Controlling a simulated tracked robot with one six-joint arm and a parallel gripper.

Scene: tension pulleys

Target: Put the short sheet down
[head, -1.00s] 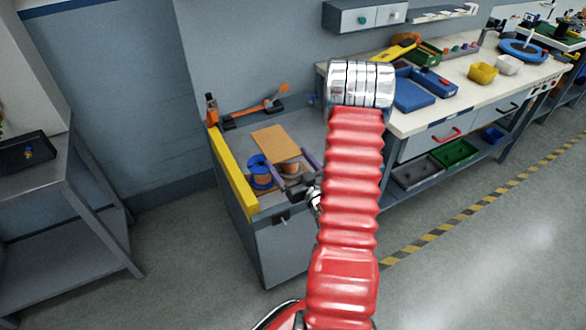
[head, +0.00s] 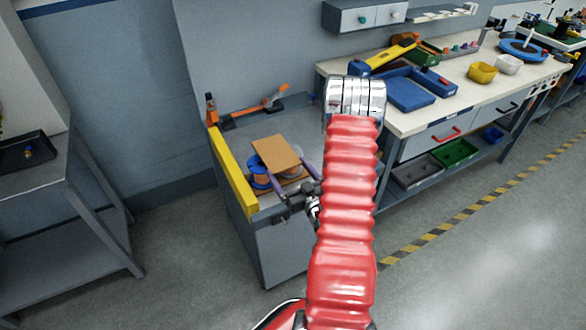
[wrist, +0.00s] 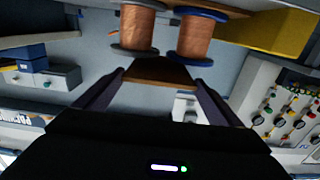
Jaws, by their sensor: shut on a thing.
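The short sheet, a tan-brown flat board (head: 275,153), is over the workbench in the head view, above the spools and slightly tilted. In the wrist view its dark face (wrist: 165,72) lies between the fingers. My gripper (wrist: 161,78) is shut on it, one finger at each side. In the head view my gripper (head: 296,182) is partly hidden by my red arm. A spool with blue flanges (head: 259,181) is partly under the sheet. Two copper-wound spools (wrist: 138,27) show in the wrist view. I cannot tell whether the sheet touches them.
A yellow bar (head: 232,170) runs along the bench's left edge. An orange-handled clamp (head: 262,105) lies at the back. A workbench with blue trays (head: 408,92) stands to the right, a grey table (head: 60,160) to the left.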

